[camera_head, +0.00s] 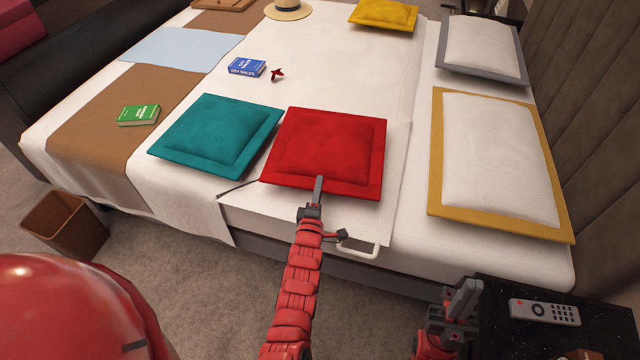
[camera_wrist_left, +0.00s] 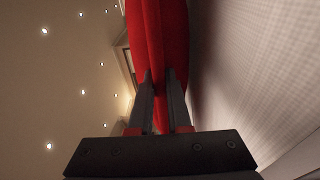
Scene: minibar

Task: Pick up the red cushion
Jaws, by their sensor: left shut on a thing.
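The red cushion (camera_head: 328,142) is square with a flat border and lies at the near side of the bed, right beside the teal cushion (camera_head: 218,135). My left gripper (camera_head: 318,185) is at its near edge, with the fingers shut on the red border. In the left wrist view the red cushion (camera_wrist_left: 160,40) runs up from between the fingers (camera_wrist_left: 160,95). I cannot tell whether its edge is raised off the sheet. My right gripper (camera_head: 462,298) is low at the right, away from the cushion, near the dark bedside table. Its finger gap is unclear.
White pillows (camera_head: 495,155) with coloured borders lie at the right. A yellow cushion (camera_head: 384,14), a hat (camera_head: 288,9), a blue book (camera_head: 246,67) and a green book (camera_head: 139,115) are on the bed. A remote (camera_head: 544,312) lies on the bedside table; a brown bin (camera_head: 66,222) stands left.

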